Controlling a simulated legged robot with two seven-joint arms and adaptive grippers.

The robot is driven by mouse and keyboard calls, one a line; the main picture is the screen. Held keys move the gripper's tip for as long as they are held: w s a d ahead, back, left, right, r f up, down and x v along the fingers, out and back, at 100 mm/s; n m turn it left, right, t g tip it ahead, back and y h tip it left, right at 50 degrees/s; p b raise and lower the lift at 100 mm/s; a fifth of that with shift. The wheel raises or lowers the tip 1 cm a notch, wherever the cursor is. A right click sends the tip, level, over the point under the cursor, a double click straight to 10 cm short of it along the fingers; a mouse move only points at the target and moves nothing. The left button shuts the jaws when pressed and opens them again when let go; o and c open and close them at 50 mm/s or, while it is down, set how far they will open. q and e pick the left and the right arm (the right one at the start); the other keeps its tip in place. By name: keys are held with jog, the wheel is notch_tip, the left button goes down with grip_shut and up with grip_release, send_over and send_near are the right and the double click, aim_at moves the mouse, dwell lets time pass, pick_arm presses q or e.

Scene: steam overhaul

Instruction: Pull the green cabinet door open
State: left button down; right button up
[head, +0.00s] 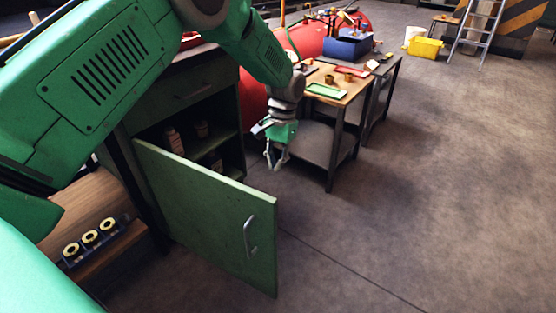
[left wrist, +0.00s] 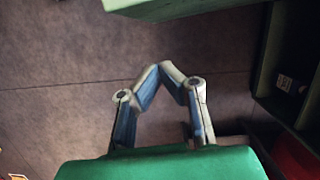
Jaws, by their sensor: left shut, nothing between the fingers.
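The green cabinet door (head: 190,205) stands swung wide out from the green cabinet (head: 190,85). Its metal handle (head: 250,238) is on the face turned toward my head camera, near the free edge. My left gripper (head: 275,163) is shut and empty, apart from the handle, and appears just past the door's free top corner. In the left wrist view its fingers (left wrist: 162,70) meet over bare floor, with the green door (left wrist: 180,8) at the top and the cabinet's opening (left wrist: 285,85) at the right. My right gripper is not in view.
Dim bottles (head: 173,140) stand inside the cabinet. A workbench (head: 345,95) with a green tray (head: 326,91) stands beyond the gripper. A shelf with yellow-and-white rolls (head: 90,238) is at lower left. The floor at right is clear, with a yellow bin (head: 425,47) and ladder (head: 480,25) far back.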

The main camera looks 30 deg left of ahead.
pick_arm(q)
jog(key=s+f+b, duration=0.1)
jog(key=s+f, duration=0.4)
jog(key=f, duration=0.1)
jog(key=shift+s+d+b, duration=0.15)
jog(key=shift+b, duration=0.2)
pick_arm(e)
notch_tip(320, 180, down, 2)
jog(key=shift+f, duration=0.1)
pick_arm(q)
jog(key=shift+s, duration=0.1)
